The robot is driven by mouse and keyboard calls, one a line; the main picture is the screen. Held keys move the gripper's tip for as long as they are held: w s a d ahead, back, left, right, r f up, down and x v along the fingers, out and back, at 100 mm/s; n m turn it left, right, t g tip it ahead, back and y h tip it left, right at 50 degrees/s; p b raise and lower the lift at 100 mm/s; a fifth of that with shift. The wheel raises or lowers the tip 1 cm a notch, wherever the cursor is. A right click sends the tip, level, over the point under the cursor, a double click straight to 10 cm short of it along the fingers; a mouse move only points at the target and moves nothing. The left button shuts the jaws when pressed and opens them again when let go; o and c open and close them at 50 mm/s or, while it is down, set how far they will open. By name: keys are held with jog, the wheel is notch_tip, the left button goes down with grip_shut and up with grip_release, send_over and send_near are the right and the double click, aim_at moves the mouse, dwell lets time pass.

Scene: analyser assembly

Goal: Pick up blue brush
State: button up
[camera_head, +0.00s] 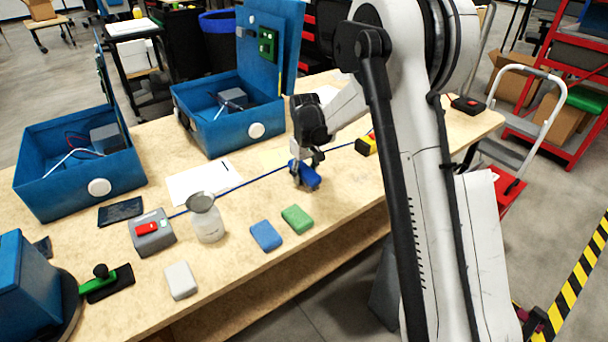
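A blue block-like object (310,179), which looks like the blue brush, is at the middle of the wooden table. My gripper (306,172) points down at it, with one finger on its near left side and the other towards its far side. The gripper hides part of the object, including any bristles. I cannot tell whether the fingers press on it or whether it is lifted off the table.
A blue sponge (266,236) and a green sponge (297,219) lie in front. A glass jar (207,220), grey box with red button (151,235) and white block (181,281) stand left. Open blue cases (225,132) stand behind.

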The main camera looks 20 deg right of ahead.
aim_at(303, 169)
grip_shut()
jog(key=shift+r, duration=0.4)
jog(key=r, duration=0.3)
jog(key=shift+s+a+r+p, duration=0.15)
jog(key=shift+a+r+p, duration=0.15)
jog(key=shift+r, duration=0.1)
jog(key=s+a+r, duration=0.5)
jog(key=a+r, duration=0.1)
jog(key=a, duration=0.3)
jog(key=shift+s+a+r+p, duration=0.2)
jog(key=shift+s+a+p, duration=0.05)
jog(key=shift+s+p, duration=0.1)
